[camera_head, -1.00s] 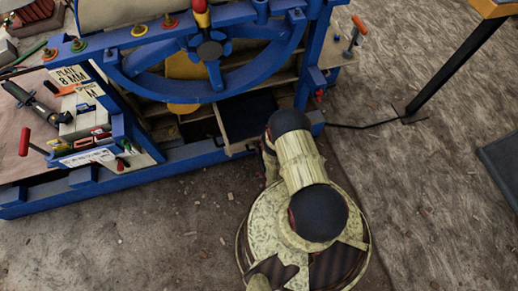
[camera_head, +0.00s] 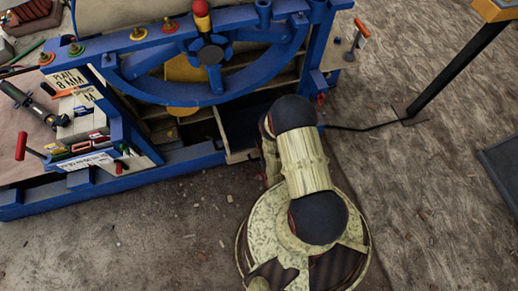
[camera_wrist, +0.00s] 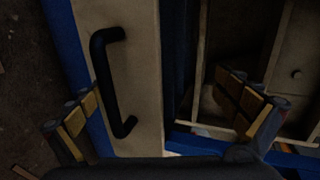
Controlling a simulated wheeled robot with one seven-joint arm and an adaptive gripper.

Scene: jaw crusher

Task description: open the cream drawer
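The cream drawer front (camera_wrist: 145,75) stands in the wrist view with a black bar handle (camera_wrist: 102,80) on its face. In the head view the drawer (camera_head: 238,156) juts from the lower part of the blue frame, with a dark interior showing behind its front. My gripper (camera_wrist: 158,112) is open in the wrist view. One finger is left of the handle, and the other is right of the drawer front, over the dark opening. The handle lies between the fingers, and I see no clear grip on it. My arm hides the gripper in the head view.
The blue crusher frame (camera_head: 190,160) with its large wheel (camera_head: 155,90) rises around the drawer. Cream compartments with a small knob (camera_wrist: 297,73) lie at right in the wrist view. A dark post (camera_head: 450,70) stands at right.

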